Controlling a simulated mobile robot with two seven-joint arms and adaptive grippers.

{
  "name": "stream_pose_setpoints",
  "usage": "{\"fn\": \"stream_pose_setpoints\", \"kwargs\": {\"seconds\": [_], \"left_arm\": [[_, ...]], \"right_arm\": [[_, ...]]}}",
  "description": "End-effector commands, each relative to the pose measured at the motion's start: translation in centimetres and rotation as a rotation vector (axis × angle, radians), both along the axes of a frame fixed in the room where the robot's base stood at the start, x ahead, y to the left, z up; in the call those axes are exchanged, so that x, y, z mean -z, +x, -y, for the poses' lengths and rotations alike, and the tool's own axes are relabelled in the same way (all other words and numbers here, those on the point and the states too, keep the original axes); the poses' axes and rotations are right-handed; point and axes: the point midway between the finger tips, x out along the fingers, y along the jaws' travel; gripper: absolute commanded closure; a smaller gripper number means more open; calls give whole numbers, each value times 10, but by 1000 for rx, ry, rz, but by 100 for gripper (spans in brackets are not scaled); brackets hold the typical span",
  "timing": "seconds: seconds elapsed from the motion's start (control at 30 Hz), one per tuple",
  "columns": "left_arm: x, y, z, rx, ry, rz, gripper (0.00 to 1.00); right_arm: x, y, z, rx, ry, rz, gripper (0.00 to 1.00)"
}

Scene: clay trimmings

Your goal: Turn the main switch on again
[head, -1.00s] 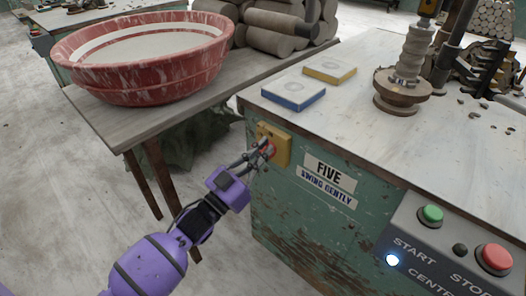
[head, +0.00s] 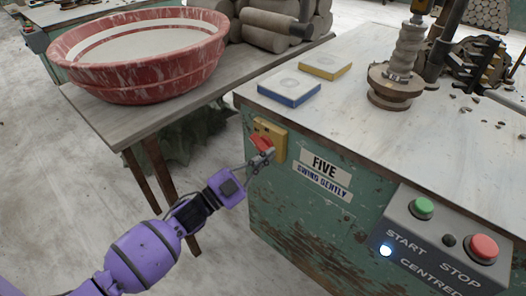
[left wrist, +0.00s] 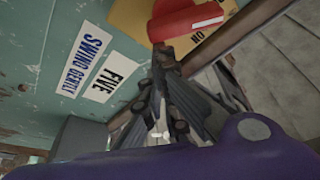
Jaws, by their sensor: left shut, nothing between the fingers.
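The main switch is a yellow plate (head: 279,142) with a red handle (head: 260,143), on the near left of the green cabinet's front. My left gripper (head: 266,158) is shut and empty, with its fingertips just below the handle. In the left wrist view the red handle (left wrist: 187,20) lies slanted across the yellow plate (left wrist: 132,18), close beyond the fingertips (left wrist: 160,58). The letters "ON" show upside down beside the handle. I cannot tell whether the fingers touch it. My right gripper is out of view.
The green cabinet (head: 290,215) carries a label reading FIVE, SWING GENTLY (head: 324,178). A control box (head: 405,228) with a green button (head: 422,208), a red button (head: 484,248) and a lit lamp is at the right. A wooden table (head: 105,110) with red basins (head: 140,75) stands left.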

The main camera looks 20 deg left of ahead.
Motion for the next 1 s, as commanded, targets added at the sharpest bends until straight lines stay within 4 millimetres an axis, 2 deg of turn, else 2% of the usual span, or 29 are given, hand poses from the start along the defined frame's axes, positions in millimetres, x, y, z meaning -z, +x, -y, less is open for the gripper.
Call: {"fn": "stream_pose_setpoints", "kwargs": {"seconds": [0.67,1.0], "left_arm": [[30,0,0,1,597,216,100],[30,0,2,0,591,215,100]], "right_arm": [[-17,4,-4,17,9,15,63],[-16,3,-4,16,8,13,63]]}}
